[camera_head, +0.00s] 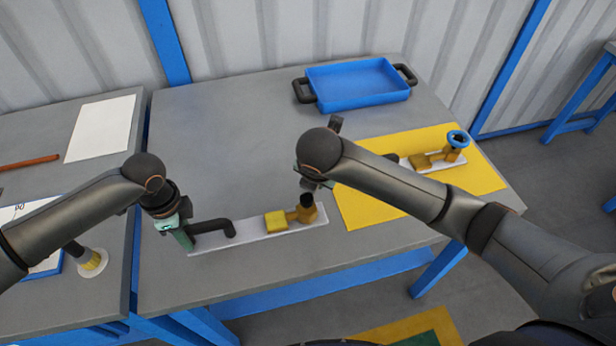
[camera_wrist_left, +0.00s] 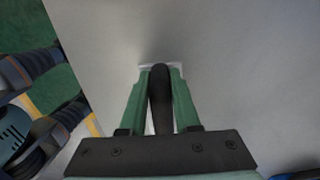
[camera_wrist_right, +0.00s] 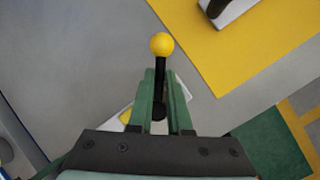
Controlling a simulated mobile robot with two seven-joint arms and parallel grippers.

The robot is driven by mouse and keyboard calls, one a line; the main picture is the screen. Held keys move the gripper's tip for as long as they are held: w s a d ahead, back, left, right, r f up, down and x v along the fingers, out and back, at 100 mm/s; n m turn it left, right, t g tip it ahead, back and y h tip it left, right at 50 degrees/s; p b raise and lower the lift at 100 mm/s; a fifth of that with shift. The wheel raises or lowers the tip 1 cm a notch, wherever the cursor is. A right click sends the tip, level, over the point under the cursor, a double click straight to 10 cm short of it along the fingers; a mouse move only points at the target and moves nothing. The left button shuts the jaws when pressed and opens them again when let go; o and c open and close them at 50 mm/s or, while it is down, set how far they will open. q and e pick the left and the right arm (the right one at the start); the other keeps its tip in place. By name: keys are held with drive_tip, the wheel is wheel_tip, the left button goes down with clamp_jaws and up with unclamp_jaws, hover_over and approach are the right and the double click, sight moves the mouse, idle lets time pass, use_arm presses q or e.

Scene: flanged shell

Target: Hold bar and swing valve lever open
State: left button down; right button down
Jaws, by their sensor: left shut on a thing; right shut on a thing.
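A pale plate (camera_head: 252,229) lies near the front edge of the table. It carries a black bar (camera_head: 222,228) at its left end and a brass valve (camera_head: 305,214) with a yellow block (camera_head: 276,222) at its right end. My left gripper (camera_head: 184,233) is shut on the bar, which shows between its green fingers in the left wrist view (camera_wrist_left: 160,92). My right gripper (camera_wrist_right: 161,88) is shut on the black valve lever (camera_wrist_right: 161,66), whose yellow ball knob (camera_wrist_right: 161,44) sticks out past the fingertips. In the head view my right arm hides most of the lever.
A yellow mat (camera_head: 360,208) at the right holds a similar plate with a brass valve and blue handwheel (camera_head: 459,139). A blue tray (camera_head: 360,84) with black handles stands at the back. The table's back left is clear. A side table (camera_head: 50,180) stands at the left.

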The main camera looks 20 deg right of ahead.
drive_tip(key=m, duration=0.1)
drive_tip(key=s+m+h, duration=0.1)
drive_tip(key=m, duration=0.1)
drive_tip(key=m+g, duration=0.1)
drive_tip(key=shift+s+d+m+h, duration=0.15)
drive_tip(key=shift+d+m+h, duration=0.15)
drive_tip(key=shift+d+h, duration=0.1)
drive_tip(key=m, duration=0.1)
drive_tip(key=s+m+g, duration=0.1)
drive_tip(key=m, duration=0.1)
drive_tip(key=shift+d+r+h, duration=0.1)
drive_tip(key=shift+d+h, duration=0.05)
drive_tip(key=shift+h, duration=0.25)
drive_tip(key=shift+s+m+g, duration=0.3)
drive_tip(key=shift+m, duration=0.7)
drive_tip(key=shift+h, duration=0.3)
drive_tip(key=c, duration=0.8)
unclamp_jaws()
drive_tip(key=shift+c, duration=0.2)
drive_tip(key=v, duration=1.2)
